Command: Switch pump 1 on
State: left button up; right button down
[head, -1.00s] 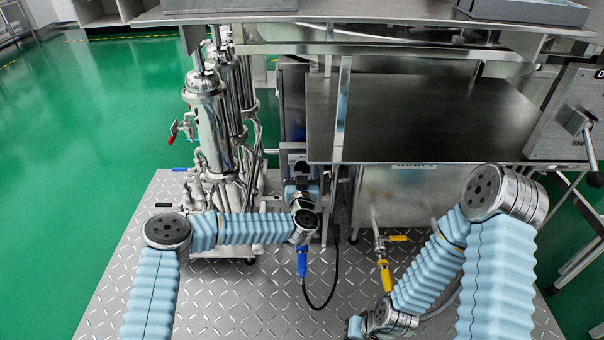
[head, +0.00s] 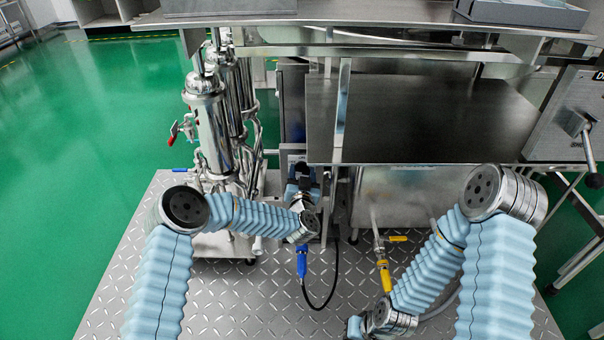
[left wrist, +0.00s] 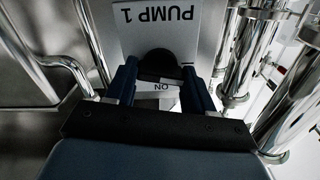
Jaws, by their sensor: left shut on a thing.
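In the left wrist view the white PUMP 1 panel (left wrist: 190,20) shows upside down, with a dark round knob (left wrist: 158,64) in front of it. My left gripper (left wrist: 160,78) has one finger on each side of the knob and is shut on it. In the head view my left gripper (head: 303,172) reaches the pump housing under the steel table, and my wrist hides the knob.
Shiny steel filter columns (head: 212,125) stand left of my left gripper. A steel table (head: 420,120) overhangs on the right. The tread-plate floor (head: 270,310) is open in front.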

pick_arm(q)
jog(key=m, duration=0.3)
jog(key=m+b, duration=0.1)
jog(key=m, duration=0.4)
jog(key=m+b, duration=0.1)
jog(key=m, duration=0.2)
jog(key=shift+f+m+b, duration=0.1)
jog(key=shift+m+b, duration=0.25)
jog(key=shift+m, duration=1.85)
jog(key=o, duration=1)
jog(key=shift+o, duration=0.2)
